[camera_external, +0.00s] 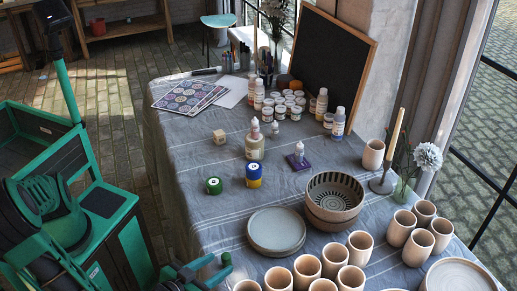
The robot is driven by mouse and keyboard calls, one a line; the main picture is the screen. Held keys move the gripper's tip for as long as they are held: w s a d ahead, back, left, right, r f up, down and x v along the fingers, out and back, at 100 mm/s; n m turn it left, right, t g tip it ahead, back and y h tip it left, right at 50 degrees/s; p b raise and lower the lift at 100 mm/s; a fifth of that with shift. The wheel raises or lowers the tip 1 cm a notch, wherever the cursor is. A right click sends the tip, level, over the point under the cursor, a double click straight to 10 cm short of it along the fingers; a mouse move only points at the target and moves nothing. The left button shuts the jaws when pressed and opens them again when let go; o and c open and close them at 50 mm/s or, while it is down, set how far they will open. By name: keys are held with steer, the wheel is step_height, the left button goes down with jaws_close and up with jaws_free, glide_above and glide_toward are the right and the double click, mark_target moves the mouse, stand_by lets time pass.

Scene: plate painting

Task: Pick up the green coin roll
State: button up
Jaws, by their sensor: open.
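The green coin roll (213,185) is a short green cylinder with a pale round mark on its top. It stands upright on the grey cloth of the table (210,145), near the table's left edge. My gripper (212,268) is at the bottom of the view, by the table's near left edge, partly cut off by the frame. It is open and apart from the green roll, which stands farther back on the table. Nothing shows between its fingers.
A blue and yellow cylinder (254,175) stands just right of the green roll, with a bottle on a cream block (254,147) behind it. A wooden cube (219,137) stands farther back. Stacked plates (276,231), a patterned bowl (334,200) and several cups (307,270) crowd the near right.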

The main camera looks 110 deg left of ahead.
mark_target(223, 261)
steer(key=shift+x, duration=2.9)
steer(key=shift+s+f, duration=0.15)
jaws_close()
